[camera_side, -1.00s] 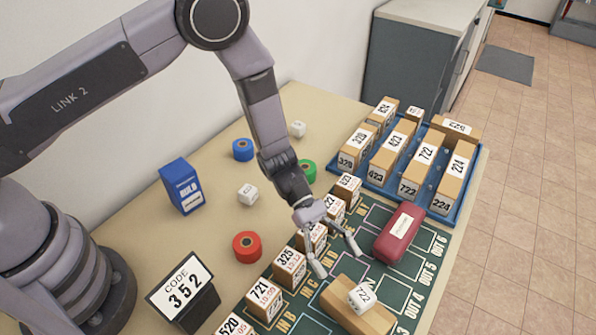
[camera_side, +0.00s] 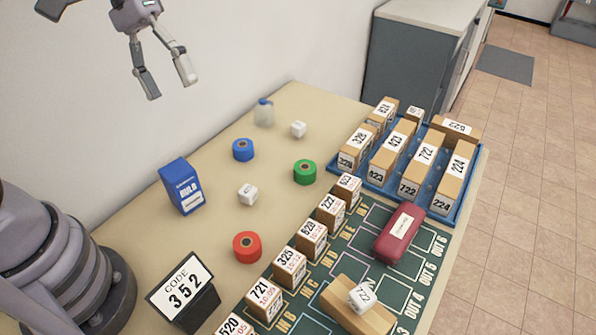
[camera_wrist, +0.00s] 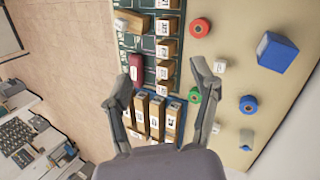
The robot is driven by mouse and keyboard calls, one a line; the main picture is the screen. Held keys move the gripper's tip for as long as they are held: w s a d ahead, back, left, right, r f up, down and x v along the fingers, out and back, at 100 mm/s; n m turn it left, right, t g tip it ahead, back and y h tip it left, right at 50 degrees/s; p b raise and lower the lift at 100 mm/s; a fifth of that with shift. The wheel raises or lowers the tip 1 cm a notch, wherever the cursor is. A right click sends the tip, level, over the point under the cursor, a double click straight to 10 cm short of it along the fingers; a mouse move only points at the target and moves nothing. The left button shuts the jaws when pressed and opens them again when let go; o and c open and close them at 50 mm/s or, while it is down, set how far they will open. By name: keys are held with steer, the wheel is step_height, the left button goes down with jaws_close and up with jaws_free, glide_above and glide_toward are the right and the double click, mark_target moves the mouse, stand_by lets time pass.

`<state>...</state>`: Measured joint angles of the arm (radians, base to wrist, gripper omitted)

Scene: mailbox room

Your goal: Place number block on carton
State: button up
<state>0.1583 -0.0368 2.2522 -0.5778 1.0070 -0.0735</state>
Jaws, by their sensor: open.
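A white number block (camera_side: 362,296) marked 722 rests on top of a long brown carton (camera_side: 335,301), towards its right half. The carton lies on the green mat at the front; it also shows near the top of the wrist view (camera_wrist: 134,20). My gripper (camera_side: 168,90) is high above the table at the upper left in the side view, far from the block. Its fingers are spread with nothing between them. The wrist view also shows the open fingers (camera_wrist: 160,78) over the scene below.
A row of upright numbered cartons (camera_side: 290,264) lines the mat's left side. A maroon case (camera_side: 400,235) lies on the mat. A blue tray (camera_side: 379,184) holds several cartons. White blocks (camera_side: 248,194), tape rolls (camera_side: 248,247), a bulb box (camera_side: 182,188) and a code sign (camera_side: 181,289) stand on the table.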

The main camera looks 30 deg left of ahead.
steer(key=s+a+r+m+t+y, duration=0.1)
steer(key=s+a+r+t+y, duration=0.1)
steer(key=a, duration=0.4)
steer(key=s+a+r+m+t+y, duration=0.1)
steer(key=s+a+r+t+y, duration=0.2)
steer(key=s+a, duration=0.4)
steer(key=shift+m+t, duration=0.4)
steer(key=shift+t, duration=0.3)
